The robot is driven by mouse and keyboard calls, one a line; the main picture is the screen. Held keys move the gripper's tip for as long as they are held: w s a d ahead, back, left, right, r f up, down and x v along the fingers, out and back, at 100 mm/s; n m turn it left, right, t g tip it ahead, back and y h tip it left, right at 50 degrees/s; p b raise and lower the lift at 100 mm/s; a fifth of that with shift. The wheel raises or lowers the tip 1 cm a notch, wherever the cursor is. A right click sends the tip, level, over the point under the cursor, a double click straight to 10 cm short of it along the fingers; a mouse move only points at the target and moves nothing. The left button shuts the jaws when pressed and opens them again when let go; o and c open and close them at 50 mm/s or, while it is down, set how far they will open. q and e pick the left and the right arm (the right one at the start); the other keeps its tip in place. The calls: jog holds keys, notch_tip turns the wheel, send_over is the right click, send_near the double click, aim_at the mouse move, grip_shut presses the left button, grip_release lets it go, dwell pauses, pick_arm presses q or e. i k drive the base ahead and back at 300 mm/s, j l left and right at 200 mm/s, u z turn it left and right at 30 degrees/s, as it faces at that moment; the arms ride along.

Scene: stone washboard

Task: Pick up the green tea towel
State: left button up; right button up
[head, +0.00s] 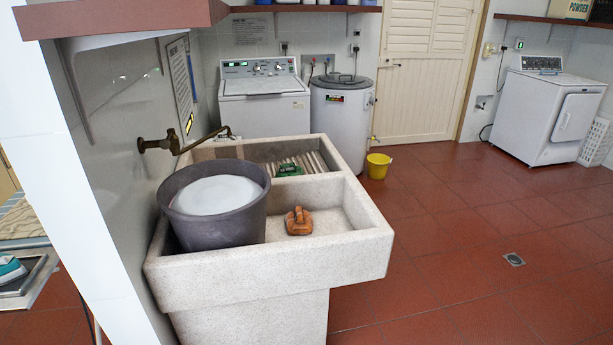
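A small green item (288,170) lies at the ribbed washboard part (312,163) of the stone tub's back basin. It is too small to tell whether it is a folded towel or something else. No other green cloth is clear in view. The speckled stone tub (270,273) stands in the middle left of the head view. Neither of my grippers is in view.
A grey bucket (212,228) with whitish contents and an orange-brown item (299,221) are in the front basin. A brass tap (175,144) juts from the left wall. A yellow bucket (377,167) stands behind. The red tiled floor (450,240) at right is mostly clear.

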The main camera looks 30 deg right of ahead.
aim_at(286, 170)
jog(key=z, duration=1.45)
jog(key=i+l+z, duration=0.1)
jog(key=i+z, duration=0.5)
jog(key=z, duration=0.15)
jog(key=i+z, duration=0.4)
jog(key=i+l+z, duration=0.1)
jog(key=i+z, duration=0.25)
jog(key=i, duration=0.8)
jog(key=i+j+u, duration=0.1)
jog(key=i+u, duration=0.6)
jog(key=i+l+u, duration=0.1)
jog(key=i+u, duration=0.25)
jog(key=i+j+u, duration=0.1)
jog(key=i+u, duration=0.9)
jog(key=i+j, duration=0.1)
jog(key=i, duration=1.2)
jog(key=i+z, duration=0.2)
jog(key=i, duration=0.45)
jog(key=i+j+z, duration=0.2)
jog(key=i, duration=0.45)
jog(key=i+u, duration=0.1)
jog(key=u, duration=0.3)
jog(key=l+u, duration=0.1)
jog(key=u, duration=0.35)
jog(key=i+l+u, duration=0.1)
jog(key=u, duration=0.3)
